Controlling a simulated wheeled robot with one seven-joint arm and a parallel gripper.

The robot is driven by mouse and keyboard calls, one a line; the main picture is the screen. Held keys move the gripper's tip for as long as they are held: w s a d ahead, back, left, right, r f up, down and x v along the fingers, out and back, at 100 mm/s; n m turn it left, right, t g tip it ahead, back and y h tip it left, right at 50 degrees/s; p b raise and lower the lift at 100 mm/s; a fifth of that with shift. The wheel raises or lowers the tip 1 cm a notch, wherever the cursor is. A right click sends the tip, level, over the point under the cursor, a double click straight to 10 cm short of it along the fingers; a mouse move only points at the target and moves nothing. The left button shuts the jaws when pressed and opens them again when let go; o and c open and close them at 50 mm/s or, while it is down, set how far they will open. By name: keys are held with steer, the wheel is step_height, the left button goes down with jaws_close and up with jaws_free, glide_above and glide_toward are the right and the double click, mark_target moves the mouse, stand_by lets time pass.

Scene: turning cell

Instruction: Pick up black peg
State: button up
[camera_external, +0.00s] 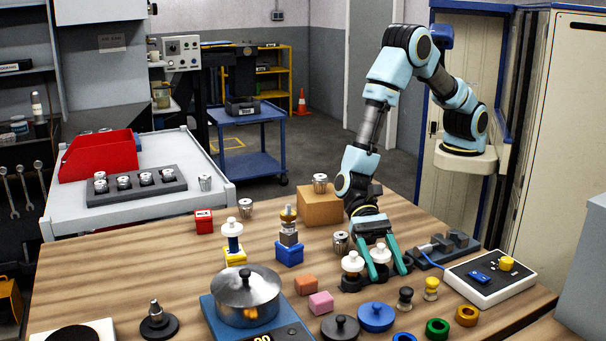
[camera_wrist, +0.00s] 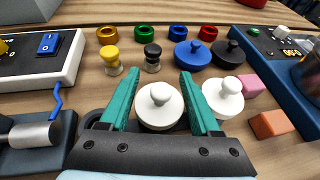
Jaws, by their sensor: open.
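The black peg (camera_external: 405,299) stands upright on the wooden table, with a round knob top and a paler base. It also shows in the wrist view (camera_wrist: 152,57), beyond the fingertips and slightly left of centre. My gripper (camera_external: 388,274) has two teal fingers pointing down, spread apart. In the wrist view the fingers (camera_wrist: 159,76) stand on either side of a white knobbed piece (camera_wrist: 159,108); contact with it cannot be told. A second white knobbed piece (camera_wrist: 222,98) is just outside the right finger. The black peg is apart from the fingers.
A yellow peg (camera_wrist: 112,60) stands beside the black peg. Blue (camera_wrist: 192,54) and black (camera_wrist: 228,53) knobbed lids and coloured rings (camera_wrist: 177,33) lie nearby. A switch box (camera_external: 494,279) is right, a pot (camera_external: 246,296) left. Pink and orange blocks (camera_external: 306,285) lie between.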

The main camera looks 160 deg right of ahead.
jaws_close()
stand_by(0.5)
